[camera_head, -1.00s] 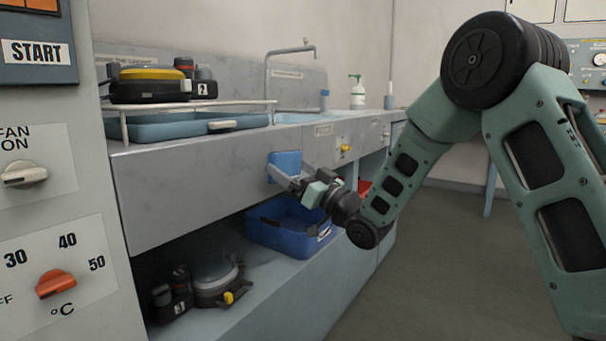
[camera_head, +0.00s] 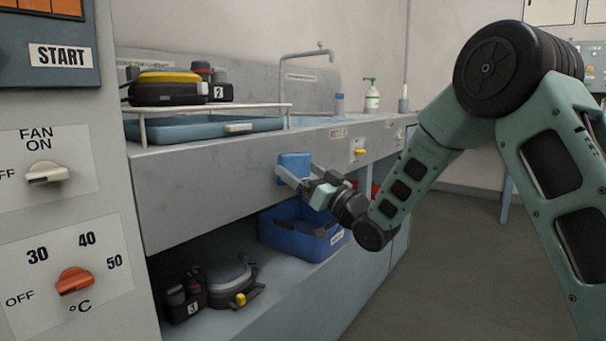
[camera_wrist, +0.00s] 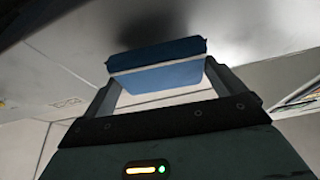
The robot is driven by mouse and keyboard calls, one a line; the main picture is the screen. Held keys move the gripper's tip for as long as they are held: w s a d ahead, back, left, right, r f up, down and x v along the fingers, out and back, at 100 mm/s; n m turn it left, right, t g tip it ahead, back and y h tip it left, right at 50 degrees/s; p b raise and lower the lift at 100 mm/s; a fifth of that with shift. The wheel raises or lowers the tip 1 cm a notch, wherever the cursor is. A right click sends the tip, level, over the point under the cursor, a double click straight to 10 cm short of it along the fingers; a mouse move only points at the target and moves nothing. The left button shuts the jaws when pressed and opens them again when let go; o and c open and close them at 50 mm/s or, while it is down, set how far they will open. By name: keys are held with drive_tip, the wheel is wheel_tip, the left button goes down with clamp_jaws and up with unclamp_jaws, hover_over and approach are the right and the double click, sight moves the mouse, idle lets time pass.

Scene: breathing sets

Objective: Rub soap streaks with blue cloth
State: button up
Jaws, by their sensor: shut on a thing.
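The blue cloth (camera_head: 294,167) is a folded pad against or very close to the grey front face of the sink counter (camera_head: 215,192). My gripper (camera_head: 290,178) is shut on it and points at that face. In the wrist view the blue cloth (camera_wrist: 160,68) sits between both fingers of my gripper (camera_wrist: 160,85), with a dark shadow on the grey surface beyond it. I cannot make out distinct soap streaks on the front. Any marks behind the cloth are hidden.
A blue bin (camera_head: 300,235) and a breathing set (camera_head: 228,283) are on the lower shelf. A yellow tap knob (camera_head: 359,152) juts from the front, right of the cloth. A white rack (camera_head: 215,108), a tray and another set (camera_head: 170,88) are above. The control panel (camera_head: 60,200) stands at left.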

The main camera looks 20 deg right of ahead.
sight(308, 170)
drive_tip(key=shift+w+a, duration=0.55)
drive_tip(key=shift+w, duration=0.15)
drive_tip(key=shift+d, duration=0.15)
drive_tip(key=shift+w+d, duration=0.55)
drive_tip(key=shift+d, duration=0.25)
drive_tip(key=shift+w+d, duration=0.55)
drive_tip(key=shift+d, duration=0.2)
drive_tip(key=shift+w+a, duration=0.1)
drive_tip(key=shift+s+a+b, duration=0.35)
drive_tip(key=shift+s+a, duration=0.25)
drive_tip(key=shift+a, duration=0.35)
drive_tip(key=shift+s+a+b, duration=0.35)
drive_tip(key=shift+s+a, duration=0.2)
drive_tip(key=shift+a, duration=0.4)
drive_tip(key=shift+s+d+b, duration=0.25)
drive_tip(key=shift+s+d, duration=0.75)
drive_tip(key=shift+s, duration=0.2)
drive_tip(key=shift+s+d+b, duration=0.25)
drive_tip(key=shift+s+d, duration=0.7)
drive_tip(key=shift+s, duration=0.2)
